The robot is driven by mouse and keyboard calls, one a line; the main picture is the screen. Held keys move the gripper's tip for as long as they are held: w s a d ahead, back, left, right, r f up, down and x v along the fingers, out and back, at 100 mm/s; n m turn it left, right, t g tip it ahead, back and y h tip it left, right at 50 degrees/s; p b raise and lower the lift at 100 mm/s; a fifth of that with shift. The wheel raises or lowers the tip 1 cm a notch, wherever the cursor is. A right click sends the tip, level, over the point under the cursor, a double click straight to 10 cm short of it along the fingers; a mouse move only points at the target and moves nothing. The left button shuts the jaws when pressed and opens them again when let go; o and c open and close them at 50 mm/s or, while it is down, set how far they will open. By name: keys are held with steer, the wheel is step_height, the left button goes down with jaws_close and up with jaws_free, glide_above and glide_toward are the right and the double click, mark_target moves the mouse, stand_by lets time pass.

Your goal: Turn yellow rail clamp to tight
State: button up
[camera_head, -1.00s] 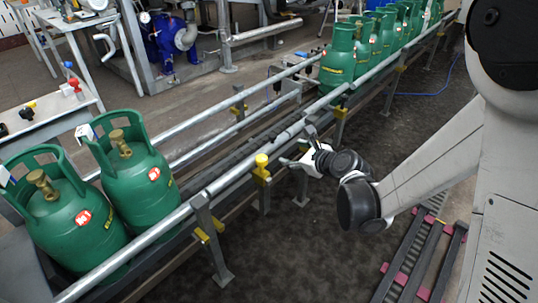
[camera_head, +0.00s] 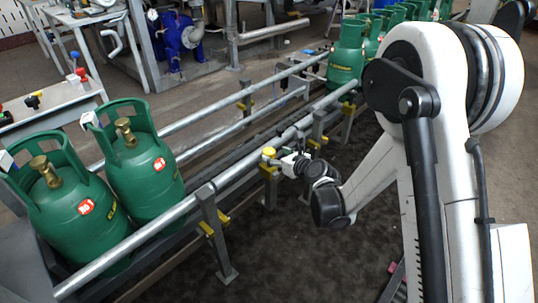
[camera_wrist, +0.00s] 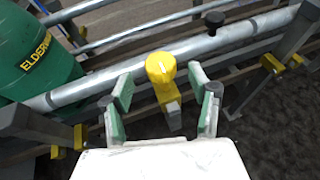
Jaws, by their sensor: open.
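The yellow rail clamp (camera_head: 268,155) sits on the near conveyor rail, its round yellow knob on top. In the wrist view the knob (camera_wrist: 161,68) has a small white mark and lies ahead of my gripper, between the lines of its two fingers. My gripper (camera_wrist: 160,93) is open, with green pads on both fingers. In the head view my gripper (camera_head: 287,162) is right beside the clamp, on its right. I cannot tell whether a finger touches the knob.
The silver near rail (camera_head: 235,170) crosses the view, carried on grey posts with yellow brackets. Two green gas cylinders (camera_head: 143,165) stand at the left of the conveyor. More green cylinders (camera_head: 347,55) stand at the far end. A black knob (camera_wrist: 214,20) rises behind the rail.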

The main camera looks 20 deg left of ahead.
mark_target(271, 152)
steer(key=b+x, duration=0.1)
steer(key=x, duration=0.4)
steer(key=shift+w+a+f, duration=0.1)
steer(key=shift+w+a, duration=0.1)
steer(key=shift+a, duration=0.05)
steer(key=c, duration=1.2)
